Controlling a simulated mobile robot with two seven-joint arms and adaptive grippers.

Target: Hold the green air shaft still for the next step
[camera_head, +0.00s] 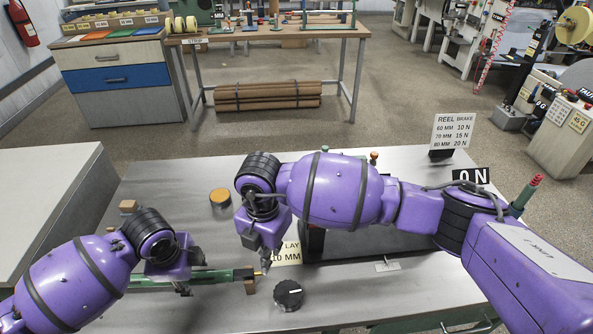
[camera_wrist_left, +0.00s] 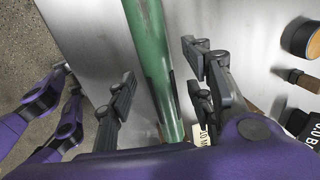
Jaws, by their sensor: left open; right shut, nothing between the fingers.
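The green air shaft (camera_head: 215,276) lies level, low over the front of the grey metal table, with a brass-coloured tip at its right end. In the left wrist view the shaft (camera_wrist_left: 150,55) runs between the spread fingers of my open left gripper (camera_wrist_left: 165,92), with a visible gap on the left side. In the head view my left gripper (camera_head: 184,288) is at the shaft's middle, partly hiding it. My right gripper (camera_head: 265,267) is shut and empty, close by the tip; I cannot tell whether it touches.
A small wooden block (camera_head: 250,287) is under the shaft's right end. A black knob (camera_head: 289,294) stands right of it. A partly hidden sign (camera_head: 288,254) and a round orange-topped piece (camera_head: 220,196) are behind. My right arm crosses above the table (camera_head: 190,175).

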